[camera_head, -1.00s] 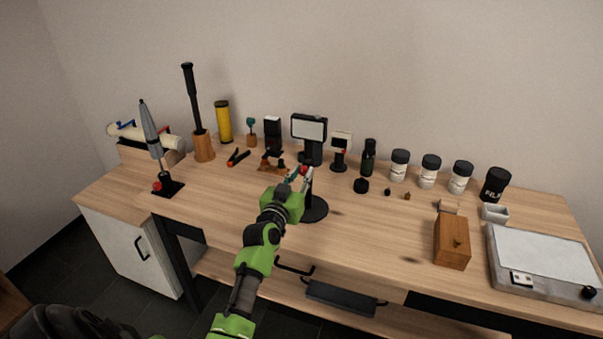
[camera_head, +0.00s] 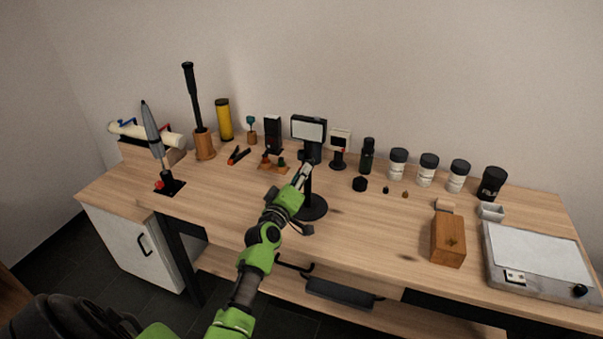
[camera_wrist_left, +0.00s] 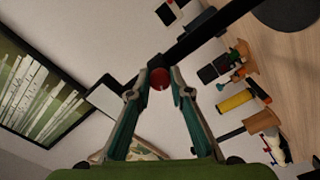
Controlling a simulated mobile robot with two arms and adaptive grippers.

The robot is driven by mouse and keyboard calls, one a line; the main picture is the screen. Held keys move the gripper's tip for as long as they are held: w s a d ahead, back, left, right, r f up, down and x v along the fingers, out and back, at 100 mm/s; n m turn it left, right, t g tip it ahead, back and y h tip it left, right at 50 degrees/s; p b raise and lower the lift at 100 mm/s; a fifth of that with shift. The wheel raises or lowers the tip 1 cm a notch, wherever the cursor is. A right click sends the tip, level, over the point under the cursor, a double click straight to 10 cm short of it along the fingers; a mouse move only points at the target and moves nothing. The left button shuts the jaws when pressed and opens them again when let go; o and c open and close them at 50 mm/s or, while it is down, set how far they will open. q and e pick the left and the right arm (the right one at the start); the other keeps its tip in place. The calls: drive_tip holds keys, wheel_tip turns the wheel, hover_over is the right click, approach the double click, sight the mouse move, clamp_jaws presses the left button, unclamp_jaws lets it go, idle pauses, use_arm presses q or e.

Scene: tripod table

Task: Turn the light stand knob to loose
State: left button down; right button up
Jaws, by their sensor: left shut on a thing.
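The light stand has a rectangular lamp panel (camera_head: 309,129) on a black pole and a round black base (camera_head: 314,209), upright near the middle of the table. Its red knob (camera_wrist_left: 159,77) shows in the left wrist view, on the black pole between my fingertips. My left gripper (camera_head: 305,172) reaches the pole from the front and hides the knob in the head view. In the left wrist view the two fingers of the left gripper (camera_wrist_left: 158,87) are closed on the knob from both sides. My right gripper does not show.
Behind the stand are a small white-faced device (camera_head: 340,142) and a black box (camera_head: 272,133). Bottles and jars (camera_head: 398,163) line the back right. A wooden box (camera_head: 448,240) and a light panel (camera_head: 540,255) are at the right. The tabletop just right of the base is clear.

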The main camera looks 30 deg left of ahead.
use_arm(q)
drive_tip(key=n+p, duration=0.1)
drive_tip(key=n, duration=0.8)
drive_tip(key=shift+n, duration=0.3)
idle(0.4)
drive_tip(key=c, duration=1.8)
unclamp_jaws()
drive_tip(key=shift+c, duration=0.2)
drive_tip(key=v, duration=1.2)
